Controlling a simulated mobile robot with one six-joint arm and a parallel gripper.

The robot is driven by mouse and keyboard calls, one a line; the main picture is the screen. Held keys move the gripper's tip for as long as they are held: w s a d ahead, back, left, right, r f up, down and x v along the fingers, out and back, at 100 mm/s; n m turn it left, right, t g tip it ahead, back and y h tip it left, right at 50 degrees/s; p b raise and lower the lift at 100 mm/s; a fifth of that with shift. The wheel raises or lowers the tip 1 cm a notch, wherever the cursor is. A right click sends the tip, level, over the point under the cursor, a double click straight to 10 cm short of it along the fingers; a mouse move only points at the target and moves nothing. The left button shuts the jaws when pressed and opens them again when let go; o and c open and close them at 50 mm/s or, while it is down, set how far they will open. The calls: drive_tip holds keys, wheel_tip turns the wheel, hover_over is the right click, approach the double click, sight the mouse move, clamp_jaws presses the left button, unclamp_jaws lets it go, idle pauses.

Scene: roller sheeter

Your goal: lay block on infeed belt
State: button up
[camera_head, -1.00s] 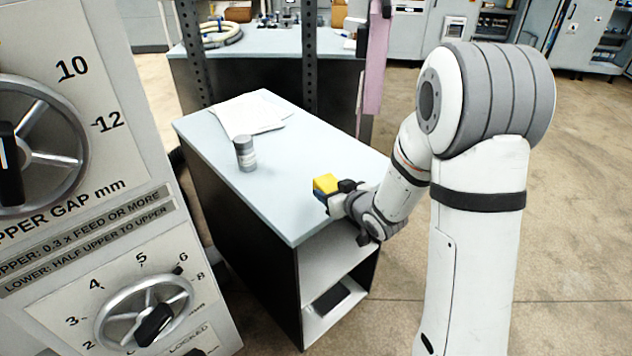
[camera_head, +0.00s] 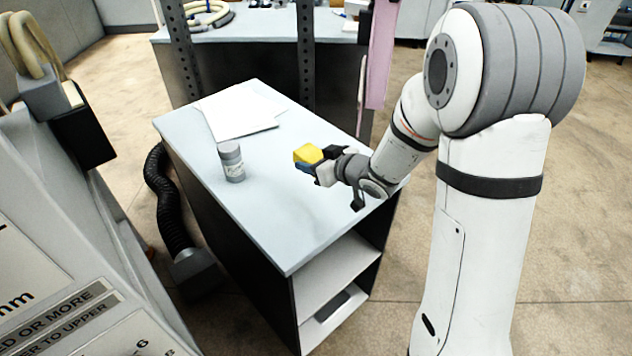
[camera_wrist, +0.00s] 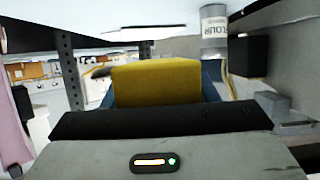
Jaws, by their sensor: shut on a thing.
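The yellow block (camera_head: 307,155) is in my gripper (camera_head: 314,165), above the right part of the grey-topped cabinet (camera_head: 265,200). In the wrist view the block (camera_wrist: 156,83) fills the middle, with blue pieces (camera_wrist: 212,80) at both sides of it. My gripper is shut on the block. I cannot make out an infeed belt in either view. Part of the machine's labelled panel (camera_head: 50,300) shows at the lower left of the head view.
A grey tin (camera_head: 231,161) stands on the cabinet top left of my gripper, and it also shows in the wrist view (camera_wrist: 214,27). White papers (camera_head: 238,108) lie behind it. A black hose (camera_head: 165,200) runs along the floor between machine and cabinet. The cabinet's front top is clear.

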sight(315, 194)
drive_tip(key=shift+r, duration=0.15)
drive_tip(key=shift+w, duration=0.1)
wheel_tip(315, 194, down, 9)
drive_tip(key=shift+r, duration=0.15)
drive_tip(key=shift+f, duration=0.45)
drive_tip(key=shift+f+b, duration=0.25)
drive_tip(key=shift+b, duration=0.05)
drive_tip(key=o, duration=1.1)
drive_tip(key=shift+r+p, duration=0.15)
drive_tip(key=shift+p, duration=0.4)
